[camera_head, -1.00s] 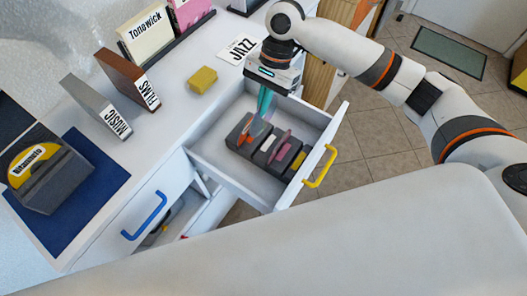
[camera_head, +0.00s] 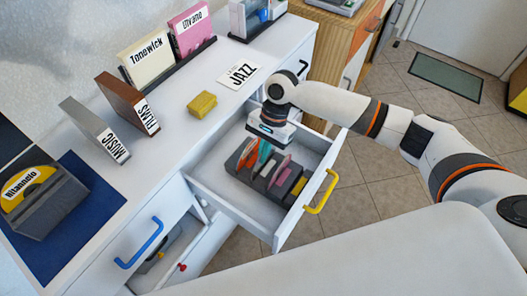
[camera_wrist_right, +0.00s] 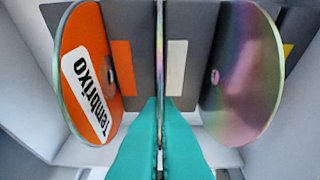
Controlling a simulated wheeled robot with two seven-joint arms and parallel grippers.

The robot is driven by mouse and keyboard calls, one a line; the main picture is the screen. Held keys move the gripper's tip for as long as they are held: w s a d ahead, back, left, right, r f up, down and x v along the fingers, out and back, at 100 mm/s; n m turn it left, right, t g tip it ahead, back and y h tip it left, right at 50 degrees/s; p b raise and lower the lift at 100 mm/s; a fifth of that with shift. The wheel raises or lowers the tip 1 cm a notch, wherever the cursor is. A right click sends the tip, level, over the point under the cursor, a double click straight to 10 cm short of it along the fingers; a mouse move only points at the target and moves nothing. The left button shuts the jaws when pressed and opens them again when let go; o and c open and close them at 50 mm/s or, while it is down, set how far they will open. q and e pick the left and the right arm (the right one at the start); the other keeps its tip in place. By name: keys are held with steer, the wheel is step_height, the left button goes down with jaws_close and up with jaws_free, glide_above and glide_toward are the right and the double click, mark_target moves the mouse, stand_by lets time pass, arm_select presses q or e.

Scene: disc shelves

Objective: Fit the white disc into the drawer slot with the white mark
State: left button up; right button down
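My right gripper (camera_head: 262,158) is lowered into the open drawer (camera_head: 226,203). Its teal fingers show in the right wrist view (camera_wrist_right: 160,135), shut on a thin disc (camera_wrist_right: 160,50) seen edge-on; its face colour is hidden. The disc stands upright at the dark slotted rack (camera_head: 259,181), beside the white mark (camera_wrist_right: 177,67), which lies just right of it. I cannot tell how deep the disc sits. My left gripper is not in view.
The drawer has a yellow handle (camera_head: 322,192).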

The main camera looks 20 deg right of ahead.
steer(key=c, duration=1.7)
jaws_free()
steer(key=shift+f, duration=0.1)
steer(key=v, duration=1.2)
steer(key=shift+p, duration=0.35)
